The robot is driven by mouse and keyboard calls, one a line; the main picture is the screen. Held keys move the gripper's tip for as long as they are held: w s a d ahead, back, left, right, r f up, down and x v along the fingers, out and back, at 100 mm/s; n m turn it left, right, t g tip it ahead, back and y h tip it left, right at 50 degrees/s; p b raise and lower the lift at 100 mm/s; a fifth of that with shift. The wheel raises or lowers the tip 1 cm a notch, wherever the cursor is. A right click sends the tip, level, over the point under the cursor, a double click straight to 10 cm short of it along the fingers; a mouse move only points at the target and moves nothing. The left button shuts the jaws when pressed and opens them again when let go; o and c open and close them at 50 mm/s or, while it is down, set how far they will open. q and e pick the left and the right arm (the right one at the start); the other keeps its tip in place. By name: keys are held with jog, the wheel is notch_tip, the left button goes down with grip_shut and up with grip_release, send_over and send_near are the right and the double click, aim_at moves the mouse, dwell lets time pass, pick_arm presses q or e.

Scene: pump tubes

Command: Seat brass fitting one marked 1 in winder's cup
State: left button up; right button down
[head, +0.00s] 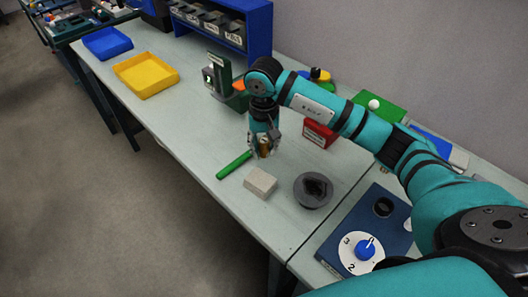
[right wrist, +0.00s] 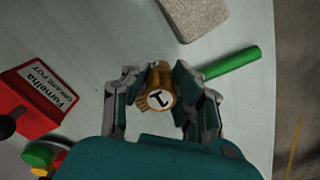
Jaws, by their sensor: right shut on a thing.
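The brass fitting (right wrist: 158,80) is marked 1 on its end. My right gripper (right wrist: 155,92) is shut on it, with one finger on each side. In the head view the right gripper (head: 263,150) holds the fitting (head: 263,146) over the table, near a green rod and a beige block. A blue unit (head: 350,215) at the lower right has a white dial with a blue knob (head: 365,249) and a dark round cup (head: 383,207), which looks empty. I take this unit to be the winder. My left gripper is not in view.
The green rod (head: 233,166), beige block (head: 260,183) and grey round holder (head: 313,190) with a dark opening lie near the gripper. A red grease pot (head: 319,134) stands behind. Yellow (head: 146,86) and blue (head: 107,43) trays lie far left. The table's left stretch is clear.

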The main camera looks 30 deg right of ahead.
aim_at(264, 156)
notch_tip(264, 156, down, 3)
jog(key=shift+s+p, duration=0.1)
jog(key=shift+p, duration=0.45)
jog(key=shift+f, duration=0.15)
jog(key=shift+f, duration=0.1)
jog(key=shift+f+b, duration=0.15)
jog(key=shift+b, duration=0.15)
jog(key=c, duration=1.4)
grip_release()
jog(key=shift+o, duration=0.2)
